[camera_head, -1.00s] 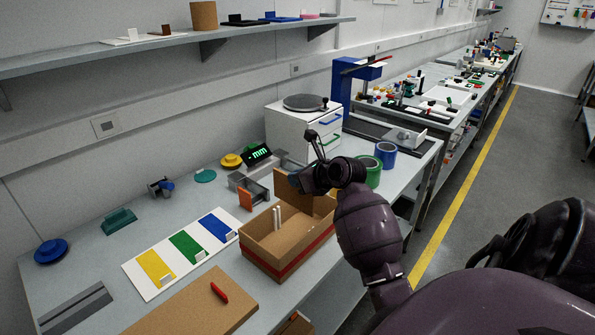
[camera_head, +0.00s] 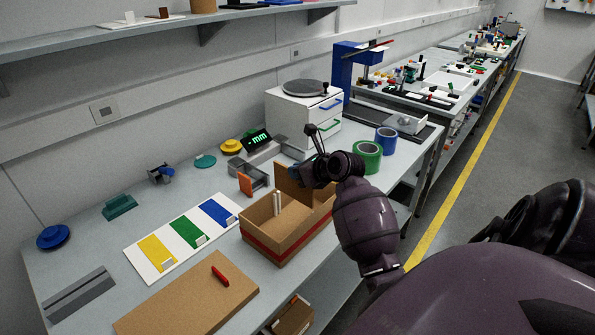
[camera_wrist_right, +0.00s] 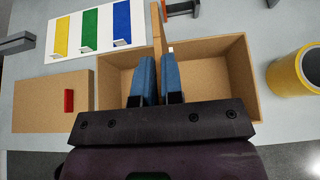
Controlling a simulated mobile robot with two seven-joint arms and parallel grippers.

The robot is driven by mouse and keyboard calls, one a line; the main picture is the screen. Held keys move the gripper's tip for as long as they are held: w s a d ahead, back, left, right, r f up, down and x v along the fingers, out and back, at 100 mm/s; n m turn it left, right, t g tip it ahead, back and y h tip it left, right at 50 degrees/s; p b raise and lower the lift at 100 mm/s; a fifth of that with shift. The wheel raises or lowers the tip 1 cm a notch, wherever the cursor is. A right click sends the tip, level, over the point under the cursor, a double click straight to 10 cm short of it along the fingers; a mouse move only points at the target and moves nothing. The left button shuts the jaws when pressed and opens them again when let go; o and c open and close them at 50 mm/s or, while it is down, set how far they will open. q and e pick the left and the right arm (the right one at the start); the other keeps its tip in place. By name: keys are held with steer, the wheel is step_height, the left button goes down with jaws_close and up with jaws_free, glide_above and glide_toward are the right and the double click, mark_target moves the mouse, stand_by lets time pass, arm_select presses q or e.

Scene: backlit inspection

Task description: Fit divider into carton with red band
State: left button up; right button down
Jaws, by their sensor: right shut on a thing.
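The open cardboard carton (camera_head: 293,245) with a red band (camera_head: 262,246) stands on the table in the head view. It also shows in the right wrist view (camera_wrist_right: 220,75). Two white upright strips (camera_head: 277,203) stand inside it. My right gripper (camera_head: 306,174) is shut on the divider (camera_head: 289,182), a thin brown board held upright over the carton. In the right wrist view the divider (camera_wrist_right: 157,28) is edge-on between the blue fingers (camera_wrist_right: 158,80) and overlaps the far wall. Whether its lower edge is inside the carton is hidden. My left gripper is out of view.
A brown board (camera_head: 190,300) with a red handle (camera_head: 220,276) lies left of the carton. Behind it is a white panel (camera_head: 150,274) with yellow, green and blue fields. A grey bracket with an orange face (camera_head: 246,184) and a green tape roll (camera_head: 367,157) stand near the carton.

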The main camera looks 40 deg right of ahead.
mark_target(298, 197)
steer(key=shift+f, duration=1.45)
steer(key=shift+f+b, duration=0.7)
steer(key=shift+f, duration=2.5)
steer(key=c, duration=1.2)
jaws_free()
